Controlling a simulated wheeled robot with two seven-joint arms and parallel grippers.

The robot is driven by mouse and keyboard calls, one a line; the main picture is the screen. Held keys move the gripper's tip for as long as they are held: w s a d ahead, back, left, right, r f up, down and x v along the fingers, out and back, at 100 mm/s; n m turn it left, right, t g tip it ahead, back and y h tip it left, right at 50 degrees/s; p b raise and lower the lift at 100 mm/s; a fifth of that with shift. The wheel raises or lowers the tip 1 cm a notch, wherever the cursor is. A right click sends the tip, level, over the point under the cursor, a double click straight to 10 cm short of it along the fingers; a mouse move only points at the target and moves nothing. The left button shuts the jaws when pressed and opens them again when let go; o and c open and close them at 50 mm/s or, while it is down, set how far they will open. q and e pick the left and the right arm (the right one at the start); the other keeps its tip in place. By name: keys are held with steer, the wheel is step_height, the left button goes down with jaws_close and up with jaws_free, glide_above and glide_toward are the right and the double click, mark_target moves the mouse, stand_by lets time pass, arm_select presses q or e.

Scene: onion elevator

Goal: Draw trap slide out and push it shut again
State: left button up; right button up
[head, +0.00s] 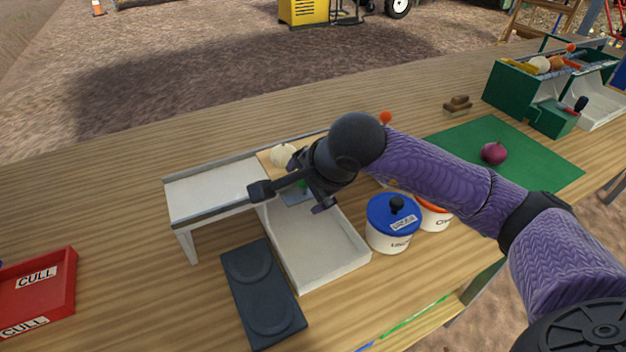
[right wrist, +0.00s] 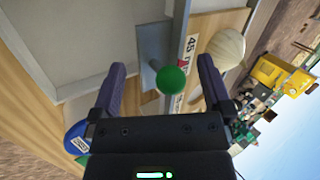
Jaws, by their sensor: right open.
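The trap slide is a grey metal plate (right wrist: 152,42) with a round green knob (right wrist: 171,80) on a short stem. In the head view the knob (head: 302,184) is partly hidden behind my right gripper (head: 308,190), and a bit of the plate (head: 292,198) shows under it. In the right wrist view my right gripper (right wrist: 162,68) is open, one finger on each side of the knob, with gaps to both. A white onion (head: 284,155) lies on the wooden part of the raised chute (head: 215,190); it also shows in the right wrist view (right wrist: 227,48). My left gripper is out of view.
A white tray (head: 345,262) lies below the chute's front. A dark two-ring plate (head: 262,295), a blue-lidded tub (head: 391,238) and an orange-rimmed tub (head: 432,216) stand nearby. A red CULL bin (head: 68,282) is left; a green mat (head: 535,165) with a red onion (head: 494,153) is right.

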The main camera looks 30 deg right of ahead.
steer(key=c, duration=1.3)
steer(key=shift+s+a+b, duration=0.15)
steer(key=shift+s+b, duration=0.1)
steer(key=shift+s, duration=1.8)
steer(key=shift+s+a+b, duration=0.1)
steer(key=shift+s+b, duration=0.1)
steer(key=shift+s, duration=1.85)
steer(key=shift+c, duration=0.2)
jaws_close()
